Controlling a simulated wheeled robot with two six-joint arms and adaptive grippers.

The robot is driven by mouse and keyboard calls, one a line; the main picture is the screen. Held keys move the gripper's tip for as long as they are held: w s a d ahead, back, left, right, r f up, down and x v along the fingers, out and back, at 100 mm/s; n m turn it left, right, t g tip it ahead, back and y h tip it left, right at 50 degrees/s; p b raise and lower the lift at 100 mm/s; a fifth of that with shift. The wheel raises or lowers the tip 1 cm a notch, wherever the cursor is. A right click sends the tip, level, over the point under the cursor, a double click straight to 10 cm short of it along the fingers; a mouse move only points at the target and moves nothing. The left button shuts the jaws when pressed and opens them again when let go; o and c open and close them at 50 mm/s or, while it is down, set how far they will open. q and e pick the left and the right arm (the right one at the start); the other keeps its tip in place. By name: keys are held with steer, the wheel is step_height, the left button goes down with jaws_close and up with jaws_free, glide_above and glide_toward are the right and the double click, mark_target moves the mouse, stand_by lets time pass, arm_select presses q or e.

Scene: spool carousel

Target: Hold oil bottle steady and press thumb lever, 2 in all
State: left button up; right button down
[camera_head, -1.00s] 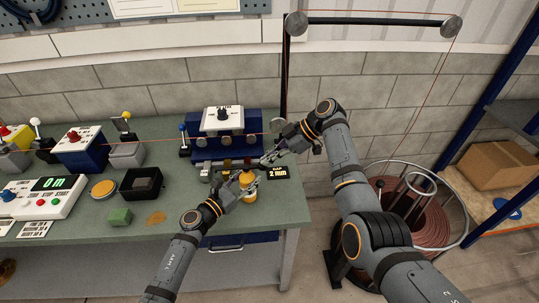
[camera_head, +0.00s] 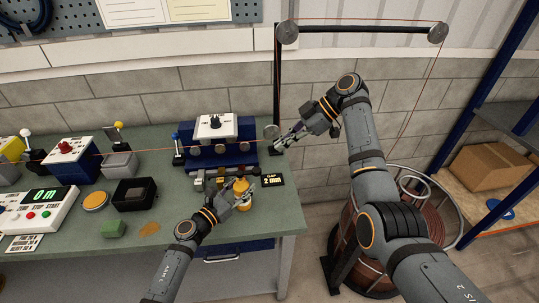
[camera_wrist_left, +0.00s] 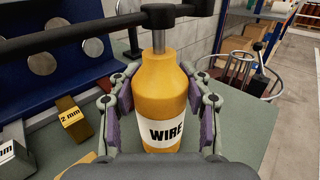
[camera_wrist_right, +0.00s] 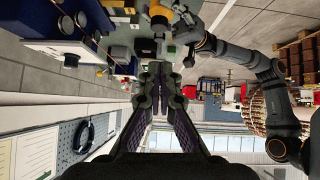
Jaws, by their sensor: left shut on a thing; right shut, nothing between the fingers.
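The yellow oil bottle (camera_head: 242,188) stands upright at the front right of the green bench. In the left wrist view the oil bottle (camera_wrist_left: 163,85) shows a white label reading "WIRE", with a metal stem and a black thumb lever (camera_wrist_left: 105,33) on top. My left gripper (camera_head: 243,197) is shut on the bottle, one finger on each side of its body. My right gripper (camera_head: 279,146) is shut and empty, raised above and to the right of the bottle, apart from it. In the right wrist view its fingers (camera_wrist_right: 158,80) meet with nothing between them.
A blue roller unit (camera_head: 215,152) stands behind the bottle, with a red wire running past it.

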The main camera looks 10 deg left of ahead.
steer(key=shift+v, duration=1.15)
arm_select(q)
steer(key=o, duration=1.5)
steer(key=shift+c, duration=0.2)
steer(key=v, duration=1)
steer(key=shift+s+a, duration=0.2)
steer(key=shift+s, duration=0.15)
steer(key=shift+s+a, duration=0.3)
steer(key=shift+s, duration=0.25)
